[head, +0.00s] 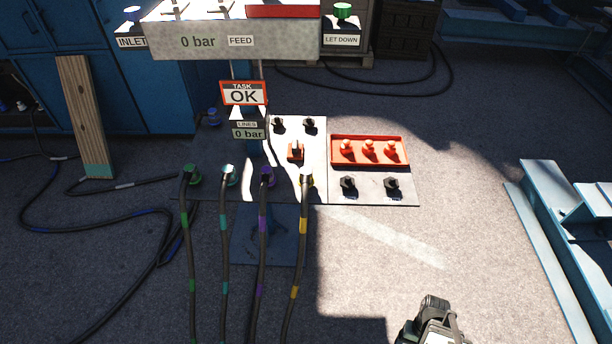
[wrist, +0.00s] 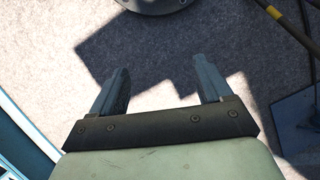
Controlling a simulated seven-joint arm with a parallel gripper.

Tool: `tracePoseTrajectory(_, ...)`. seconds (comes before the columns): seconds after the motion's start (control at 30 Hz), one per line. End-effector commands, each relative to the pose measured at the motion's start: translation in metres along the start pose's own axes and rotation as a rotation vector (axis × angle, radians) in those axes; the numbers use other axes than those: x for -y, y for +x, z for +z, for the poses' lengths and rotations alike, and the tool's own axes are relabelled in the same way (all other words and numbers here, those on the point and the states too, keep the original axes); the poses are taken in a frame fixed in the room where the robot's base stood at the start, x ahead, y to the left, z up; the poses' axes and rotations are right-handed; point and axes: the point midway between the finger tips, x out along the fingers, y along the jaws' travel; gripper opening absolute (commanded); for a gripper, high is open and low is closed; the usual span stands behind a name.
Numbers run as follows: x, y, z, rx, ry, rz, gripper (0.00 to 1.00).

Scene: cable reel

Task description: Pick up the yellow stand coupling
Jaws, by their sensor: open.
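The yellow coupling (head: 306,178) sits on the front edge of the panel, at the upper end of a dark hose with yellow bands (head: 303,226). It is the rightmost of the row of hose ends there. My gripper (head: 435,303) is at the bottom right of the head view, well to the right of and nearer than the coupling. In the wrist view my gripper (wrist: 160,72) is open and empty, with bare grey floor between its fingers. A yellow-banded dark hose crosses that view's upper right corner; the coupling itself does not show there.
Green (head: 192,175), teal (head: 229,174) and purple (head: 267,177) couplings stand left of the yellow one. A red tray (head: 370,152) with red caps and two black fittings lie to its right. A blue steel frame (head: 545,240) stands far right. Floor between gripper and panel is clear.

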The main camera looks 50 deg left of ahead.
Motion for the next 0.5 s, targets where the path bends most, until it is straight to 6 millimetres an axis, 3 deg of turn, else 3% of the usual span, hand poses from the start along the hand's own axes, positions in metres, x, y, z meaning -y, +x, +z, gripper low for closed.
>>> tracePoseTrajectory(0.03,0.013,-0.012,-0.018,-0.028,-0.033,0.012,0.79)
tracePoseTrajectory(0.2,0.058,-0.051,-0.064,-0.112,-0.13,0.04,0.79)
tracePoseTrajectory(0.5,0.158,-0.13,-0.132,-0.258,-0.292,0.068,0.79)
